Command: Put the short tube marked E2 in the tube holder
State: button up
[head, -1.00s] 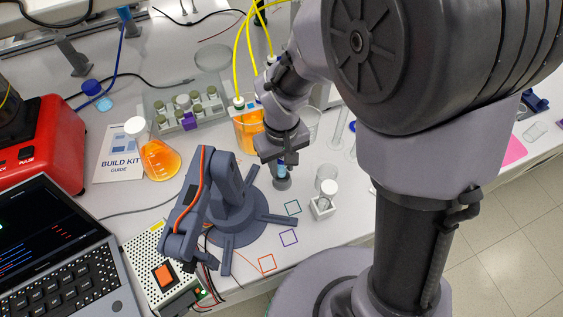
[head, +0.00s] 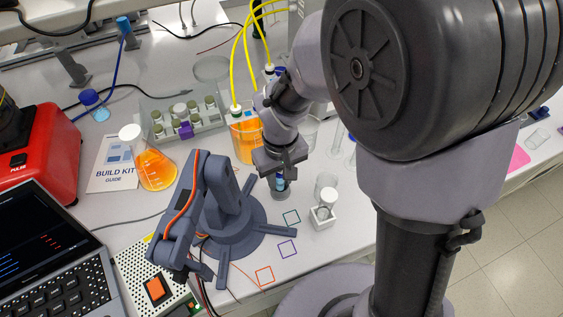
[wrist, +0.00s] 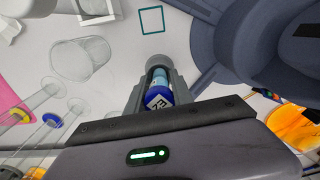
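A short tube with a blue cap and light blue body (wrist: 159,82) is between the fingers of my gripper (wrist: 158,92). The cap carries a white diamond mark, too small and tilted for me to read for sure. In the head view my gripper (head: 280,163) points down, and the tube (head: 281,182) shows below it with a grey lower end. The fingers appear shut on the tube. I cannot tell whether its lower end touches the table. A small white block, seemingly the tube holder (head: 323,220), stands to the right of my gripper.
A clear glass (head: 326,180) stands close behind the white block. An orange-filled beaker (head: 245,140) is behind my gripper, and a dark small robot arm (head: 230,215) is to the left. A rack of vials (head: 190,120) stands behind. Coloured square outlines mark bare table in front.

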notch_tip(320, 180, up, 3)
jog(key=shift+w+f+p, duration=0.1)
jog(key=shift+f+p, duration=0.05)
jog(key=shift+p, duration=0.75)
notch_tip(320, 180, up, 15)
jog(key=s+p, duration=0.1)
jog(key=p, duration=0.4)
jog(key=shift+d+f, duration=0.15)
